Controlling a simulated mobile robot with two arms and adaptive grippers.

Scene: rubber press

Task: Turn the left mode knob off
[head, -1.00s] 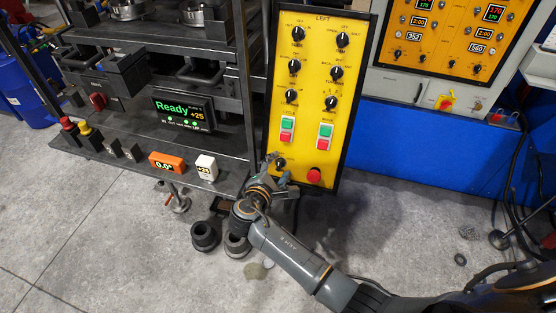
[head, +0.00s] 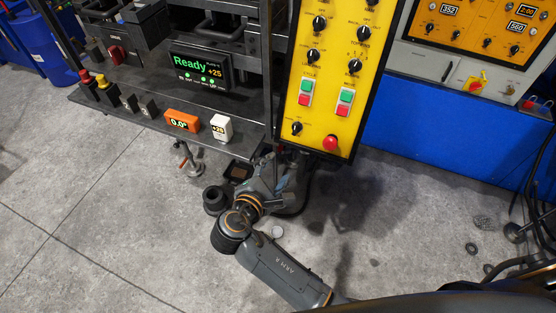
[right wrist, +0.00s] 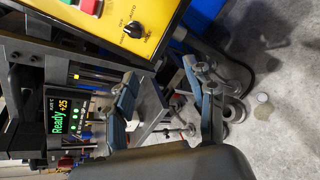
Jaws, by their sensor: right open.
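The yellow control panel (head: 312,122) hangs at upper right of centre in the head view, cut off at the top. The lowest black knob (head: 296,128) is at its lower left; it also shows in the right wrist view (right wrist: 133,30), with OFF and AUTO printed beside it. The exact way its pointer faces is too small to tell. My right gripper (head: 277,178) is just below the panel's lower edge in the head view. In the right wrist view it (right wrist: 168,104) is open and empty, apart from the knob. My left gripper is not in view.
A red button (head: 330,143) sits right of the knob; green and red buttons (head: 305,92) are above it. The press table (head: 150,122) carries a Ready display (head: 200,70), an orange readout (head: 181,120) and a white readout (head: 221,127).

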